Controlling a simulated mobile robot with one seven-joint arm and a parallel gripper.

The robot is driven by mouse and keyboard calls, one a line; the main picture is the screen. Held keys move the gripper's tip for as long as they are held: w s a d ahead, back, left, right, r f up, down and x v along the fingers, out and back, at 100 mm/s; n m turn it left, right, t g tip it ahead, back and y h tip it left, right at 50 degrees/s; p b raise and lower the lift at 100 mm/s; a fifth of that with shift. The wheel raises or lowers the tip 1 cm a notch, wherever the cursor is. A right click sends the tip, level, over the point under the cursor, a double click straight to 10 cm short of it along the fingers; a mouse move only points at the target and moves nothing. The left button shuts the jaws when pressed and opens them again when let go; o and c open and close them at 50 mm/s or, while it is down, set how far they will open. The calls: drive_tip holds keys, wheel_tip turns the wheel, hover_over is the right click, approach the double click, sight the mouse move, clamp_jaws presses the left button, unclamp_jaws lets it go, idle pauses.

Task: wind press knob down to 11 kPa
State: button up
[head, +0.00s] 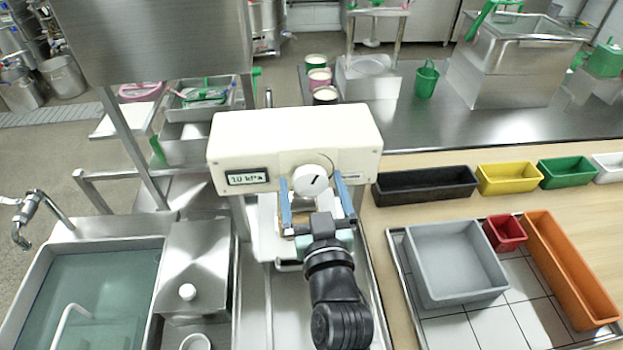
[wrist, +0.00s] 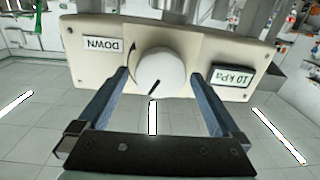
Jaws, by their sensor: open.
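The cream press housing (head: 292,134) has a round white knob (head: 311,181) on its front, with a dark pointer line. In the wrist view the knob (wrist: 160,74) appears upside down, its line pointing down and slightly left. The dark display (head: 247,177) reads about 10 kPa, and it also shows in the wrist view (wrist: 231,79) as 10 kPa.
A water-filled sink (head: 85,290) and a steel box (head: 195,265) stand at left. At right are a grey bin (head: 455,262), a red bin (head: 505,233) and an orange bin (head: 566,265) on a tiled tray. A black bin (head: 425,185) is near the housing's right side.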

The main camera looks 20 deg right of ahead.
drive_tip(key=shift+w, duration=0.35)
drive_tip(key=shift+c, duration=0.3)
drive_tip(key=c, duration=1.2)
drive_tip(key=shift+m, duration=1.1)
drive_tip(key=o, duration=1.3)
drive_tip(key=shift+c, duration=0.2)
drive_tip(key=shift+d, duration=0.1)
